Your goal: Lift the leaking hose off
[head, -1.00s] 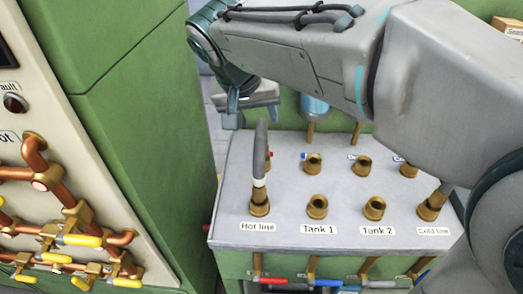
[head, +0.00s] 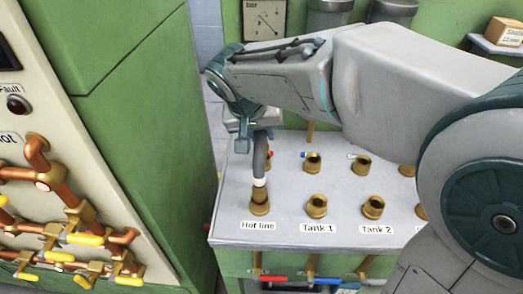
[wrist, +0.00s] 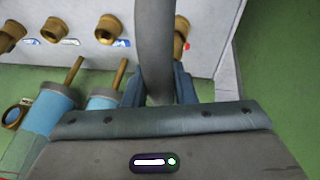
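The grey hose (head: 260,158) stands up from the brass "Hot line" port (head: 260,204), with a pale collar near its lower end. Its upper part reaches up to my gripper (head: 253,124), which hides the top of it in the head view. In the wrist view the hose (wrist: 154,40) runs down between the two fingers of my gripper (wrist: 158,90). The fingers stand on either side of it and look open. Contact between fingers and hose cannot be made out.
Several brass ports, including Tank 1 (head: 316,206) and Tank 2 (head: 373,207), stand on the grey panel (head: 285,228). A green cabinet (head: 140,110) rises close on the left. Blue cylinders (wrist: 50,108) lie left of the gripper in the wrist view.

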